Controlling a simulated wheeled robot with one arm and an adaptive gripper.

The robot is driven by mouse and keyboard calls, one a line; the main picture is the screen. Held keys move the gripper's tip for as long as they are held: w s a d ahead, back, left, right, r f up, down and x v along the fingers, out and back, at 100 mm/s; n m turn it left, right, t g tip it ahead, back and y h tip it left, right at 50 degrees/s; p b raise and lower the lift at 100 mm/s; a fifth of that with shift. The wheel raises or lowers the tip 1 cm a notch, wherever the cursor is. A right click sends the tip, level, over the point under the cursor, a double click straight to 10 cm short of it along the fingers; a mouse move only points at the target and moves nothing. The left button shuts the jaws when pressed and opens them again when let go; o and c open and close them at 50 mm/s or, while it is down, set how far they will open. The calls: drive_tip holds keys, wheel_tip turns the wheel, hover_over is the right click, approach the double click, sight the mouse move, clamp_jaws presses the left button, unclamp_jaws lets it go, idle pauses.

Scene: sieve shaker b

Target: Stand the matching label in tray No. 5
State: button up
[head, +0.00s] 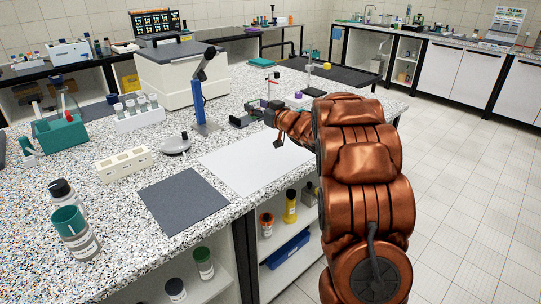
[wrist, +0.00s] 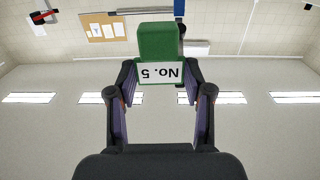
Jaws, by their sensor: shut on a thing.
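My gripper (wrist: 160,98) is shut on a green label block with a white face (wrist: 160,73) reading "No. 5". The lettering is upside down in the wrist view, and the block sits between the two finger pads. In the head view my gripper (head: 274,124) is above the bench, near the far edge of a white sheet; the label cannot be made out there. No tray marked No. 5 can be read in either view.
A cream slotted block (head: 125,164), a white rack of vials (head: 138,116), a grey round device (head: 175,144) and a blue stand (head: 202,105) are left of my gripper. The white sheet (head: 255,162) and dark mat (head: 183,198) are clear.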

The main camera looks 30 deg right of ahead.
drive_tip(key=s+d+f+b, duration=0.1)
drive_tip(key=s+d+f, duration=0.3)
drive_tip(key=s+d, duration=0.5)
drive_tip(key=s+d+f+b, duration=0.2)
drive_tip(key=s+d+f, duration=0.3)
drive_tip(key=d, duration=0.6)
drive_tip(key=shift+y, duration=0.3)
drive_tip(key=w+a, duration=0.1)
drive_tip(key=a, duration=0.3)
drive_tip(key=w+a, duration=0.2)
drive_tip(key=a, duration=0.3)
drive_tip(key=w+a, duration=0.2)
drive_tip(key=a, duration=0.2)
drive_tip(key=shift+w+a, duration=0.2)
drive_tip(key=shift+a, duration=0.1)
drive_tip(key=shift+w+a+f+p, duration=0.1)
drive_tip(key=shift+a+f+p, duration=0.1)
drive_tip(key=shift+a+p, duration=0.1)
drive_tip(key=shift+d+f, duration=0.1)
drive_tip(key=shift+f, duration=1.55)
drive_tip(key=shift+f, duration=0.1)
drive_tip(key=o, duration=0.8)
